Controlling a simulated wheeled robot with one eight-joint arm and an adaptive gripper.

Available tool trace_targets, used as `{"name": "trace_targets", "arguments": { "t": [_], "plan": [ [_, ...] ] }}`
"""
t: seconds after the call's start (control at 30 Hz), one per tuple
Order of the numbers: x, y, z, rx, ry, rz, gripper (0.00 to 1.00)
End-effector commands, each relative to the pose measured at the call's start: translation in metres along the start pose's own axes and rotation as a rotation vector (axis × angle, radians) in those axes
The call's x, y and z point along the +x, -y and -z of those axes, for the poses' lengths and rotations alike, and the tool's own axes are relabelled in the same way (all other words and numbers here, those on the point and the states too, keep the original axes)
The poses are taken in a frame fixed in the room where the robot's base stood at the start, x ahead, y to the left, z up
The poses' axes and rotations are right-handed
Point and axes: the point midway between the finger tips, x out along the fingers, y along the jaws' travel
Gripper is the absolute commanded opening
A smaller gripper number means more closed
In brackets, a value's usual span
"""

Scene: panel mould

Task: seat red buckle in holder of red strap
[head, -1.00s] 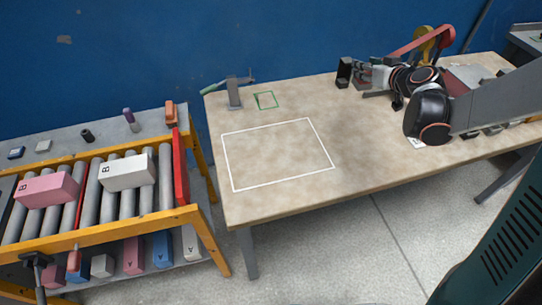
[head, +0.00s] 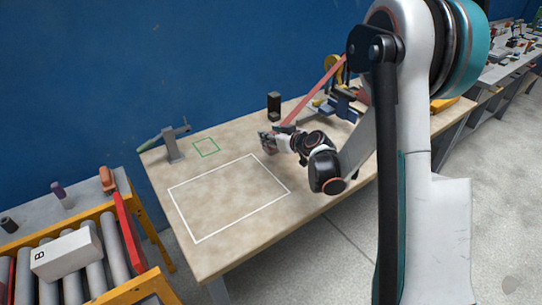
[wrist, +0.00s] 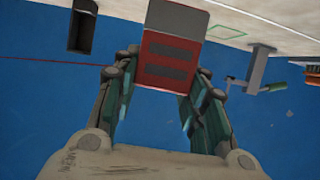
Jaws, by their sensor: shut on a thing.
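My gripper (head: 267,141) is above the table, in front of the black upright holder (head: 274,105). In the wrist view my gripper (wrist: 165,68) is shut on the red buckle (wrist: 166,60), a red-framed block with dark slots and a grey face, between the two fingers. In the head view the buckle is mostly hidden by the gripper. The red strap (head: 318,95) runs taut from the reel at the back right down to the gripper. The holder also shows in the wrist view (wrist: 82,28), apart from the buckle, with a dark opening.
A grey post clamp with a green handle (head: 173,148) stands at the table's left back. A green square outline (head: 206,147) and a white rectangle outline (head: 230,198) mark clear table. A yellow reel (head: 335,68) stands at the back right. A roller conveyor (head: 75,265) is at left.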

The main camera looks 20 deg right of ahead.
Motion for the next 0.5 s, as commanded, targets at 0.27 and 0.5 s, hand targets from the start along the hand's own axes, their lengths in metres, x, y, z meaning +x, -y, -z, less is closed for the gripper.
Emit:
{"name": "trace_targets", "arguments": {
  "t": [0.27, 0.5],
  "plan": [
    [0.009, 0.0, -0.021, 0.0, 0.0, 0.0, 0.13],
    [0.022, 0.0, -0.052, 0.0, 0.0, 0.0, 0.13]
  ]
}}
